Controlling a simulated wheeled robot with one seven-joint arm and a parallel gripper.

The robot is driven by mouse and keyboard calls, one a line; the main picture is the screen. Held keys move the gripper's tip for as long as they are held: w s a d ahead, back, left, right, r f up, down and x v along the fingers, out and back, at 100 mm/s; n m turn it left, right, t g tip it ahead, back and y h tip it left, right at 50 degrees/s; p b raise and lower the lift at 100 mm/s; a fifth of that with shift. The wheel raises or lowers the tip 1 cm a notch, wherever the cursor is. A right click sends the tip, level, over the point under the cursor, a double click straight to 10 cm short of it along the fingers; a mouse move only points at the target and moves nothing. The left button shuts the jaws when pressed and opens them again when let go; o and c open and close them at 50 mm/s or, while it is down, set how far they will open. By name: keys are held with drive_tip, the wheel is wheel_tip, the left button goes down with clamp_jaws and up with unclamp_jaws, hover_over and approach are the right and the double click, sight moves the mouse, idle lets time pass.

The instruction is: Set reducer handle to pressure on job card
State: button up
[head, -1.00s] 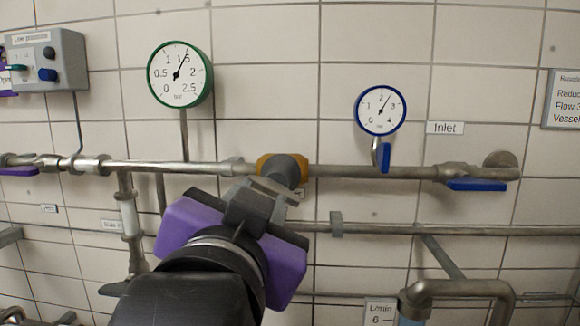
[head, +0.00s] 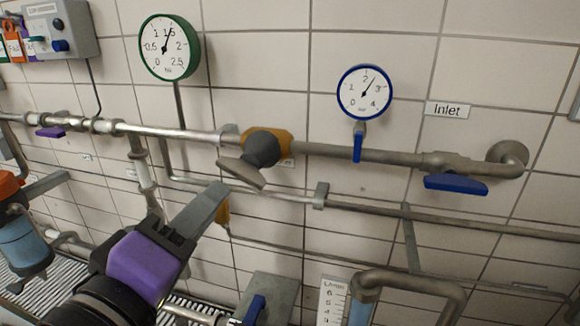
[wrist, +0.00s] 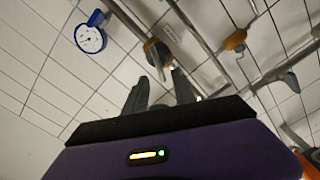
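The reducer has an orange body (head: 280,140) on the upper pipe and a grey handle (head: 240,172) slanting down to the right. It also shows in the wrist view (wrist: 153,50), beyond the fingertips. My gripper (head: 212,198) is below and left of the handle, apart from it. In the wrist view my gripper (wrist: 160,82) has its two fingers apart with nothing between them. The green-rimmed gauge (head: 169,48) reads a little under 1.5 bar. The job card (head: 575,112) is only a sliver at the right edge, its text out of view.
A blue-rimmed gauge (head: 364,92) reads about 2.4. Its blue valve lever (head: 357,148) hangs below, and another blue lever (head: 455,184) sits under the Inlet label (head: 447,110). A lower pipe (head: 420,220) runs below. A grey control box (head: 60,30) is at upper left.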

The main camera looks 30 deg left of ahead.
sight(238, 177)
drive_tip(key=shift+n, duration=0.6)
drive_tip(key=shift+d+p+x, duration=0.1)
drive_tip(key=shift+p+x, duration=0.4)
drive_tip(key=shift+x, duration=1.5)
drive_tip(key=shift+d+p+x, duration=0.15)
drive_tip(key=shift+p+x, duration=0.3)
drive_tip(key=shift+x, duration=1.55)
clamp_jaws()
